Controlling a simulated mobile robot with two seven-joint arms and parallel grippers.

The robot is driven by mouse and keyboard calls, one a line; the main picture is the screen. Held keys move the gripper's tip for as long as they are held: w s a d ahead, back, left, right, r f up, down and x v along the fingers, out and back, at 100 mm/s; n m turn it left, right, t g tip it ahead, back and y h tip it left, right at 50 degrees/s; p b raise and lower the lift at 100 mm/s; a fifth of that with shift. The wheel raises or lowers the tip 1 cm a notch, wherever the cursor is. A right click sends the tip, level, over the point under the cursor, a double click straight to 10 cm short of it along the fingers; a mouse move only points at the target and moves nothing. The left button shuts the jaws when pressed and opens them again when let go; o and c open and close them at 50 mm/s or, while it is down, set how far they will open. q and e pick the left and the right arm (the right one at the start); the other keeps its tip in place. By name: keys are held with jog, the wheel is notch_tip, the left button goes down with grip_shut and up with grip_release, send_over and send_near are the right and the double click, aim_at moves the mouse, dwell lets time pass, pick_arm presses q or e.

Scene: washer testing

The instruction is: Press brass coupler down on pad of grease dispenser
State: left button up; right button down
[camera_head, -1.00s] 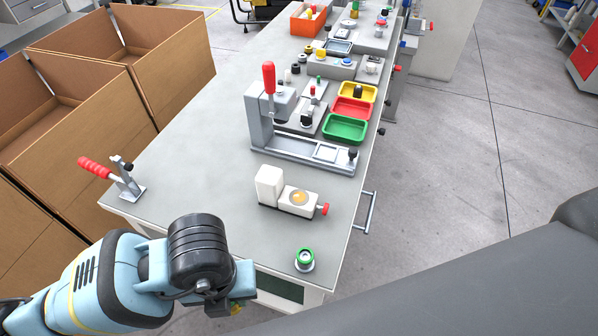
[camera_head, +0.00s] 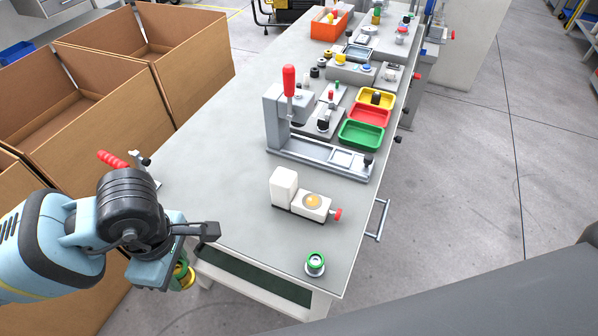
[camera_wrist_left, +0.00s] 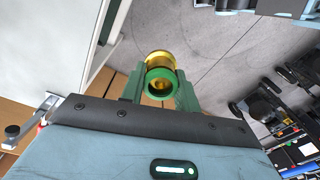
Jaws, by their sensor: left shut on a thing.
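The brass coupler (camera_wrist_left: 159,58) shows in the left wrist view, a gold ring with a green band, between the green fingers of my left gripper (camera_wrist_left: 160,88). In the head view the coupler (camera_head: 186,278) is partly hidden below my left gripper (camera_head: 178,272), off the table's near left edge. The gripper is shut on it. The grease dispenser (camera_head: 286,186) is a white block and low base on the table, with a round amber pad (camera_head: 313,201) and a red knob at its right end. It stands to the right of my gripper. My right gripper is not in view.
A small green-ringed part (camera_head: 315,264) stands at the table's near corner. A grey press with a red handle (camera_head: 289,80) stands behind the dispenser. A red-handled clamp (camera_head: 115,160) is at the left edge. Green, red and yellow trays (camera_head: 361,134) lie farther back. Cardboard boxes (camera_head: 110,120) stand left.

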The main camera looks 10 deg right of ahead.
pick_arm(q)
jog(key=w+a+r+m, duration=0.2)
jog(key=a+r+m, duration=0.2)
jog(key=m, duration=1)
jog(key=shift+w+a+r+m, duration=0.25)
jog(key=shift+a+m, duration=0.05)
jog(key=shift+a, duration=0.9)
jog(key=shift+d, duration=0.1)
